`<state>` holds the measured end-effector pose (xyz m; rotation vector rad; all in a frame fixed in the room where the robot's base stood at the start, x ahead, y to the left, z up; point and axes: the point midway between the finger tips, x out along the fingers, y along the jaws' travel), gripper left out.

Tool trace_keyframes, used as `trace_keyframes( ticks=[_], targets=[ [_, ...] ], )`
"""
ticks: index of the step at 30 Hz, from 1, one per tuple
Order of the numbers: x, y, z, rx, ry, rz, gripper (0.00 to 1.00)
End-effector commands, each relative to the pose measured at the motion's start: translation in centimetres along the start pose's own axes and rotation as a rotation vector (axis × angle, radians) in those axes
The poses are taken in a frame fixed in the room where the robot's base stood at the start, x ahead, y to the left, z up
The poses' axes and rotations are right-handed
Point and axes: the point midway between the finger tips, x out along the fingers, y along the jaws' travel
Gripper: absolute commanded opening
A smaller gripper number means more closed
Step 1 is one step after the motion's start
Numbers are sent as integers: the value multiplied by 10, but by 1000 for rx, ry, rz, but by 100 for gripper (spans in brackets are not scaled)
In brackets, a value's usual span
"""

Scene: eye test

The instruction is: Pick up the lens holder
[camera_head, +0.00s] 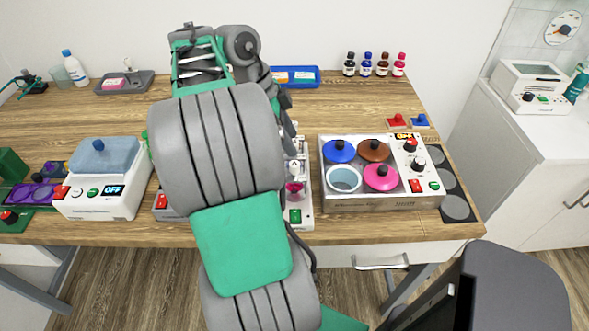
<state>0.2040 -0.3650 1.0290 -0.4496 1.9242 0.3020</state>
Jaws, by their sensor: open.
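I cannot make out a lens holder in the head view; my own arm covers the middle of the table and may hide it. My arm rises from the bottom, bends at the back and comes down on its right side. Part of my gripper (289,128) shows there, pointing down, mostly hidden behind the arm. It is open, and I see nothing held. Below it is a white device (299,213) with a pink part and a green switch, partly covered by my arm.
A white device with a blue-grey lid (105,160) stands at the left. Several small bottles (367,66), a blue tray (312,83) and a grey tray (137,87) line the back.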

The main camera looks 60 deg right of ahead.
Motion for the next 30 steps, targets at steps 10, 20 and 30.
trace_keyframes(
  ticks=[10,20,30],
  targets=[
    [56,-2,-2,-5,0,-3,48],
    [58,-2,-2,-7,0,-5,41],
    [58,-2,-2,-8,0,-5,13]
  ],
)
